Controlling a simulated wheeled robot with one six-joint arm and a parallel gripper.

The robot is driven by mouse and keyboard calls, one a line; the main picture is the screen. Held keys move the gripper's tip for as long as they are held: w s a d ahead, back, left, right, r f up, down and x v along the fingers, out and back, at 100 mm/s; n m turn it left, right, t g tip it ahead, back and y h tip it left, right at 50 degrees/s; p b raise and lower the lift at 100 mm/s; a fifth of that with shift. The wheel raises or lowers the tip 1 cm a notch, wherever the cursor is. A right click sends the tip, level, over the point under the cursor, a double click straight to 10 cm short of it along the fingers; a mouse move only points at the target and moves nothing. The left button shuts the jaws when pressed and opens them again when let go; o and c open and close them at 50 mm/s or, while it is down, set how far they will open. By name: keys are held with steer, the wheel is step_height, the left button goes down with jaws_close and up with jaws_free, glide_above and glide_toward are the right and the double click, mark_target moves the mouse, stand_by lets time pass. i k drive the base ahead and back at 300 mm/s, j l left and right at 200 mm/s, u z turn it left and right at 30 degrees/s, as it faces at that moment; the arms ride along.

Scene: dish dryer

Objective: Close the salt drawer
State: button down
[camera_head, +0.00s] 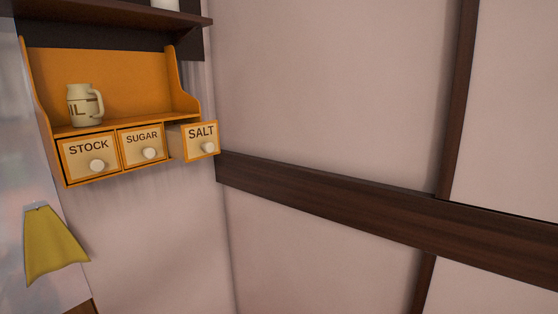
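The salt drawer (201,140) is the rightmost of three small drawers in an orange wall shelf (112,75) at the upper left. It has a cream front with an orange edge, the word SALT and a white round knob (208,148). It sticks out of the shelf, further forward than the stock drawer (89,156) and the sugar drawer (142,146), which sit in the shelf. My gripper is not in view.
A cream jug (84,104) stands on the orange shelf above the drawers. A dark shelf (120,19) is above it. A yellow cloth (52,245) hangs at the lower left. A dark wooden beam (380,205) crosses the right wall, close to the salt drawer's right side.

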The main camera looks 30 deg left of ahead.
mark_target(198, 141)
steer(key=u, duration=1.15)
